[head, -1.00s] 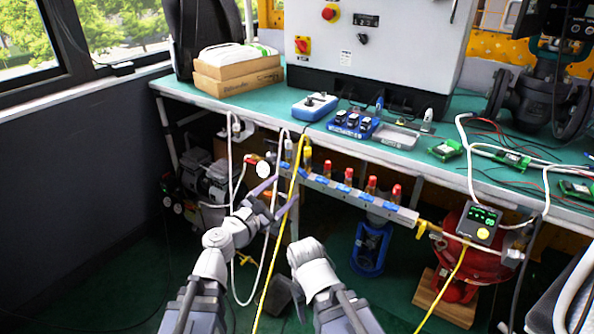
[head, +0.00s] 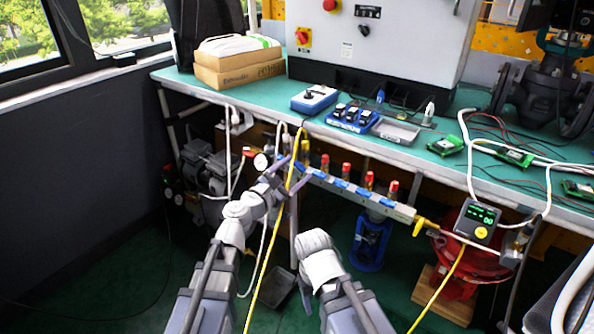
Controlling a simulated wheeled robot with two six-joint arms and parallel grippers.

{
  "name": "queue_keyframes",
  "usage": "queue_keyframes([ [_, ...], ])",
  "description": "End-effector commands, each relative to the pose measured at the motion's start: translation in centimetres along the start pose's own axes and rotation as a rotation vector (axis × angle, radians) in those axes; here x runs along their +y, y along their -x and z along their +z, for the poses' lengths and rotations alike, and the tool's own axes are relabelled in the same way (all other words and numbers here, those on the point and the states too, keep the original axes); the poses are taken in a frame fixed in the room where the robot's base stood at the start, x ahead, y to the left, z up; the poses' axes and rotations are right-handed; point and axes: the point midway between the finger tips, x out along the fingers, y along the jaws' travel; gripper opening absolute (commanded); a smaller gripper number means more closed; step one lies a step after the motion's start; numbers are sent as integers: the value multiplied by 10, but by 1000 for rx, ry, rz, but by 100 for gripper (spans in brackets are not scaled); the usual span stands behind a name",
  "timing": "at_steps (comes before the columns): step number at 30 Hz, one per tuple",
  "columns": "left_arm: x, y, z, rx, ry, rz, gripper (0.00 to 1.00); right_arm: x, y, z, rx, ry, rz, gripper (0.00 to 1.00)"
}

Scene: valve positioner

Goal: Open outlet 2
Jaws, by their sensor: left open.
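The grey manifold bar (head: 402,211) hangs under the front edge of the bench, with a row of small blue valve handles (head: 341,183). Outlet numbers are not legible, so I cannot tell which is outlet 2. My left gripper (head: 293,176) is open at the manifold's left end, its purple-grey fingers apart. The yellow hose passes by the fingers; contact with a handle cannot be told. My right arm reaches up from the bottom; its gripper does not show.
A yellow hose (head: 259,272) and a white hose hang down near my left arm. A pressure gauge (head: 261,161) is left of the gripper. The green bench top (head: 270,97) is above.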

Motion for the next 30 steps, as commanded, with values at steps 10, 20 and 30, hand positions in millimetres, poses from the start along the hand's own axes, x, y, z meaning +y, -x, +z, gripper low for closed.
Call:
queue_keyframes([
  [10,0,0,0,0,0,0,51,0,0,0,0,0,0,62],
  [20,0,0,0,0,0,0,14,0,0,0,0,0,0,62],
  [30,0,0,0,0,-10,-1,0,0,0,0,0,0,0,62],
])
